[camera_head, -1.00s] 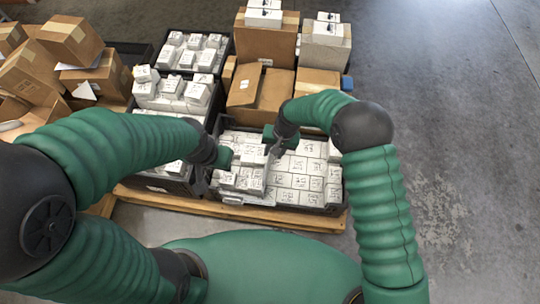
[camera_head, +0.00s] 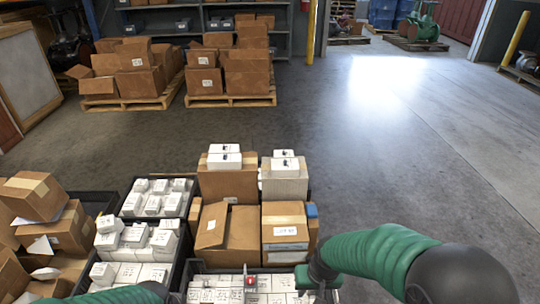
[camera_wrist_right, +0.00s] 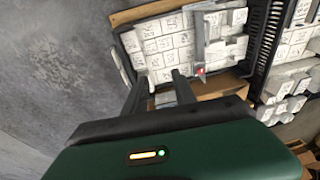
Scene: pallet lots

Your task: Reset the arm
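My right arm comes in from the right in the head view, with its gripper (camera_head: 321,287) low over the front crate, partly cut off by the bottom edge. In the right wrist view, the two dark fingers (camera_wrist_right: 160,82) stand apart with nothing between them. They point towards a black crate (camera_wrist_right: 128,72) of small white boxes. My left arm (camera_head: 130,294) shows only as a strip at the bottom left of the head view; its gripper is out of sight.
Brown cartons (camera_head: 232,232) and crates of white boxes (camera_head: 155,240) stand close in front. Loose cartons (camera_head: 55,225) are at the left. A grey piece with a red spot (camera_head: 251,281) lies over the front crate. Open floor (camera_head: 400,150) lies beyond and right.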

